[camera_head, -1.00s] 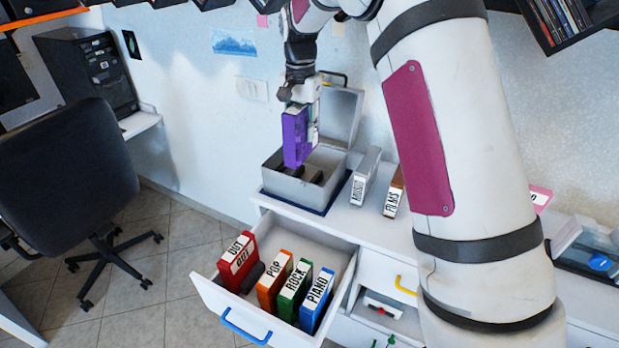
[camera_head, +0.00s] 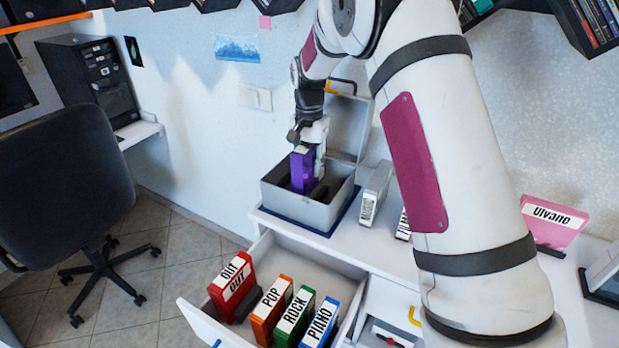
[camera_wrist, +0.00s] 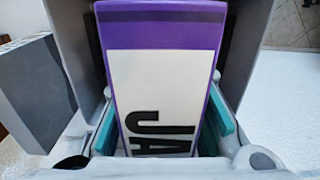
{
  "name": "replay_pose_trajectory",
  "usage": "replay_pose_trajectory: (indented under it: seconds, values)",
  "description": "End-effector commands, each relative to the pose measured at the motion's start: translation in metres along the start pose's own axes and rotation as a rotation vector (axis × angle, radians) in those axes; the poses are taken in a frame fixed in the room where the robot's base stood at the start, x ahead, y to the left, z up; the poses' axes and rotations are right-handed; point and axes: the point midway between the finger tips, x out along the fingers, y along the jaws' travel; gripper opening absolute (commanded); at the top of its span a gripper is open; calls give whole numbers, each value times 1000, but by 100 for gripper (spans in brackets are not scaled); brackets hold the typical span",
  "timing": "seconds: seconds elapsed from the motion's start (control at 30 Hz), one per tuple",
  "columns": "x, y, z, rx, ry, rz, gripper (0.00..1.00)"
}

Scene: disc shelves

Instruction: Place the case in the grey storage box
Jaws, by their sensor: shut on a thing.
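The purple case (camera_head: 302,170) is upright, with its lower part inside the open grey storage box (camera_head: 335,210). Its white label with the letters "JA" shows in the wrist view (camera_wrist: 160,90). My gripper (camera_head: 314,150) is shut on the case, with its teal pads (camera_wrist: 218,125) at the sides of the case in the wrist view. The box lid (camera_head: 347,125) stands open behind. Whether the case touches the box floor is hidden.
The box stands on a dark blue mat (camera_head: 345,212) on the white cabinet. A grey case (camera_head: 376,192) stands just right of it. Below, an open drawer (camera_head: 202,322) holds red, orange, green and blue cases. A pink sign (camera_head: 552,222) is at the right.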

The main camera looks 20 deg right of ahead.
Motion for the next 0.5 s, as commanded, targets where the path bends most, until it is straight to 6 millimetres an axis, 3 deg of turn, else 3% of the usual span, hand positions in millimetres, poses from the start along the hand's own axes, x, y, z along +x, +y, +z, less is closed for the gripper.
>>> replay_pose_trajectory:
  seconds: [0.3, 0.5]
  values:
    - [35, 0, 0, 0, -1, 1, 0]
    - [38, 0, 0, 0, 1, -1, 0]
